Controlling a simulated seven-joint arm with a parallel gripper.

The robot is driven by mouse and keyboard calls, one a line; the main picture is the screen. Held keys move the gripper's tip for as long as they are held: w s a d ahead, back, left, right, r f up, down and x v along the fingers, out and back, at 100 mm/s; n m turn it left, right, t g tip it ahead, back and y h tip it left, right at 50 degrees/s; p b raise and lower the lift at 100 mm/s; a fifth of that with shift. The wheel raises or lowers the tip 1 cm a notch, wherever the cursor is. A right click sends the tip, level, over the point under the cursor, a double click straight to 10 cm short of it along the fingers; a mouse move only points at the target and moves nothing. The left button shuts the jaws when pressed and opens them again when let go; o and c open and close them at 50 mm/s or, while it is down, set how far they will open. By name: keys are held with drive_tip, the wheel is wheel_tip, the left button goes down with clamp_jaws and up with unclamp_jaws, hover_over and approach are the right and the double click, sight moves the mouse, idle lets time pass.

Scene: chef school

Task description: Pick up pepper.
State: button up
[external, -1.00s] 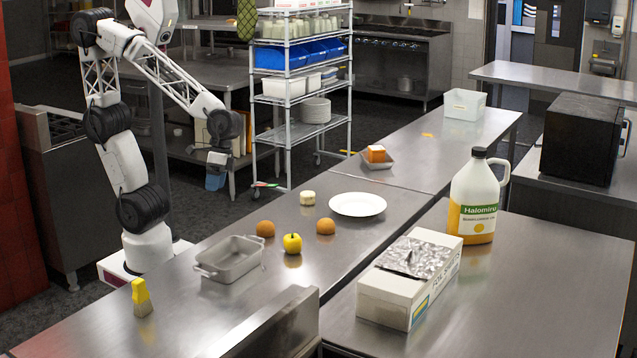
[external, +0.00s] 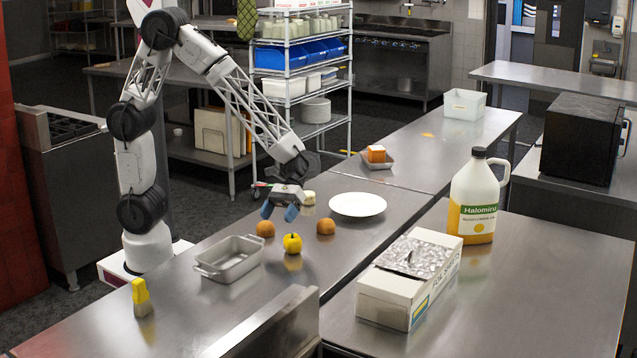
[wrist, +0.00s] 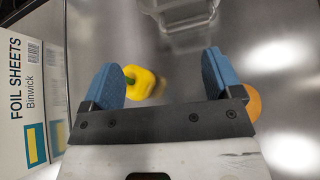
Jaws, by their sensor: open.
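A yellow pepper (external: 292,243) with a dark stem stands on the steel table in the external view, between two round brown items. In the wrist view the pepper (wrist: 140,82) shows between my fingers, close to the left one, with its green stem partly against that finger. My gripper (external: 280,212) is open and empty, above the table just behind the pepper in the external view. Its two blue fingers are spread wide in the wrist view (wrist: 165,82).
Brown round items (external: 265,229) and (external: 326,227) flank the pepper. A grey baking dish (external: 232,262) lies left, a white plate (external: 357,204) right.

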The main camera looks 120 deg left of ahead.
sight(289, 248)
drive_tip(key=w+a+f+n+t+h, duration=0.1)
drive_tip(key=w+a+f+n, duration=0.1)
drive_tip(key=w+a+f+n+t, duration=0.1)
drive_tip(key=w+a+f, duration=0.1)
drive_tip(key=w, duration=0.1)
drive_tip(key=shift+a+n+h, duration=0.35)
drive_tip(key=shift+n+h, duration=0.05)
drive_tip(key=shift+d, duration=0.1)
drive_tip(key=shift+x, duration=1.25)
drive_tip(key=shift+f, duration=0.1)
drive_tip(key=shift+x, duration=2.6)
drive_tip(key=shift+s+f, duration=0.1)
drive_tip(key=shift+s, duration=0.05)
drive_tip(key=c, duration=1)
